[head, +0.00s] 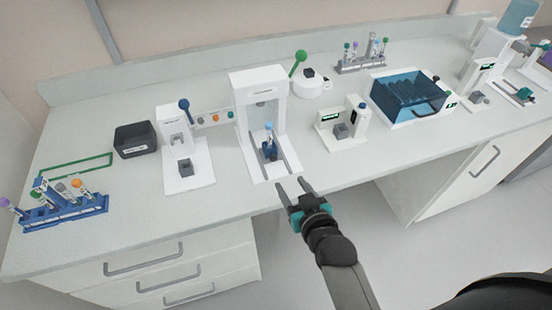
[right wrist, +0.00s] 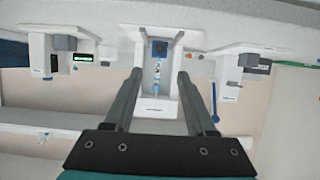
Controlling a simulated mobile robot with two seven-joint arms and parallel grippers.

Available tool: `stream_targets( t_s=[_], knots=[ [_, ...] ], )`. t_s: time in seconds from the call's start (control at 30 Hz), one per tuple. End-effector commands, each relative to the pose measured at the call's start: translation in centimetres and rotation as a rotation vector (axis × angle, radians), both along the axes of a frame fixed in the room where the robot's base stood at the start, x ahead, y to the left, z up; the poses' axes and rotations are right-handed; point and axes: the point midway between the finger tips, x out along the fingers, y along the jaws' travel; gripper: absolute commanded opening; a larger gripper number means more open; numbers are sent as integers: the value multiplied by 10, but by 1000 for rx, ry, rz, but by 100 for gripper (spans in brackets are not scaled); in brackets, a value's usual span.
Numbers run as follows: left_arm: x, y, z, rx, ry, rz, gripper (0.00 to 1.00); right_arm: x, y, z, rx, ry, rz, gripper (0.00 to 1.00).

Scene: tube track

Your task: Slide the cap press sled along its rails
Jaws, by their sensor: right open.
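The cap press (head: 258,84) is a white upright frame at the middle of the bench, with two grey rails (head: 284,154) running toward the front edge. Its dark blue sled (head: 269,153) sits between the rails and carries an upright tube with a light blue cap (head: 268,126). In the right wrist view the sled (right wrist: 159,47) shows beyond my fingertips. My right gripper (head: 293,184) is open and empty, just in front of the press at the bench's front edge, apart from the sled. My left gripper is not in view.
A white device with a blue-knobbed lever (head: 184,190) stands left of the press. A small white station (head: 340,143) stands to the right, with a blue transparent box (head: 408,95) beyond it. A blue tube rack (head: 66,213) stands far left.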

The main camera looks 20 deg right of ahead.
Motion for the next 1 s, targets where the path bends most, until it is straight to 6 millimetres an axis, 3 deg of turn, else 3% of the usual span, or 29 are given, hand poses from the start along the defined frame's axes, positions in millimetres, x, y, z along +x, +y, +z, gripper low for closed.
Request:
stream_targets(
  t_s=[0.6, 1.0],
  knots=[
    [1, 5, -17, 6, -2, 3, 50, 94, 3, -38, 1, -3, 0, 56],
    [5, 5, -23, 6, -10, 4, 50, 118, 4, -48, 1, -2, 0, 56]
  ],
)
